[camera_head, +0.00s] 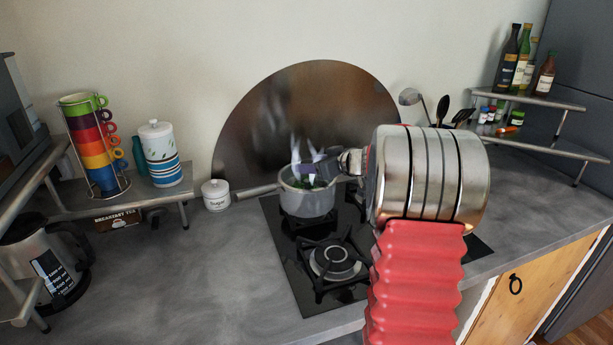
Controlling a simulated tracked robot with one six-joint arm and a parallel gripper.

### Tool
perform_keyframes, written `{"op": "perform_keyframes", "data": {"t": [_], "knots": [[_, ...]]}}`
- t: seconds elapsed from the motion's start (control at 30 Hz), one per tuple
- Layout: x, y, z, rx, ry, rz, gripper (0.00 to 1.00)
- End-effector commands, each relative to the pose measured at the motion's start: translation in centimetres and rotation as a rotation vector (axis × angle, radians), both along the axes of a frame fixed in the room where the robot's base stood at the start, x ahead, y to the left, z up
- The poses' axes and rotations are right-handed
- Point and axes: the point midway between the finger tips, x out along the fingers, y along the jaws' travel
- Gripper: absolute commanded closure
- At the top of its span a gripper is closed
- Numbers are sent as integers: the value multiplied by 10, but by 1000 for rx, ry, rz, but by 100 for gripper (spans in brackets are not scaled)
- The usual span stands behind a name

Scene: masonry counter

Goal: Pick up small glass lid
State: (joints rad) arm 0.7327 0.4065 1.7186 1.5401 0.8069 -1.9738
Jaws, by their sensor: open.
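I cannot make out a small glass lid; my arm hides part of the counter on the right. A grey saucepan (306,204) stands on the hob, its long handle pointing left. Something green shows inside it, and I see no lid clearly on it. My gripper (312,170) is open above the saucepan's mouth, its dark and purplish fingers pointing left. The view is too small to tell whether it touches anything. Pale streaks show just above the pot.
The black gas hob (292,272) has a free front burner (335,262). A white sugar jar (216,195) stands by the pot handle. Stacked coloured mugs (92,146) and a kettle (48,262) stand left. Bottles (522,62) stand on the right shelf. The left front counter is clear.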

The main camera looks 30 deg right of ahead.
Motion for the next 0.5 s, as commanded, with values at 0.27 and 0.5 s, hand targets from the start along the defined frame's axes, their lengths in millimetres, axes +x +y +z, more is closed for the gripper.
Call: {"op": "perform_keyframes", "data": {"t": [0.27,0.5], "knots": [[11,2,-4,0,-1,0,47],[11,1,-5,0,-1,-1,47]]}}
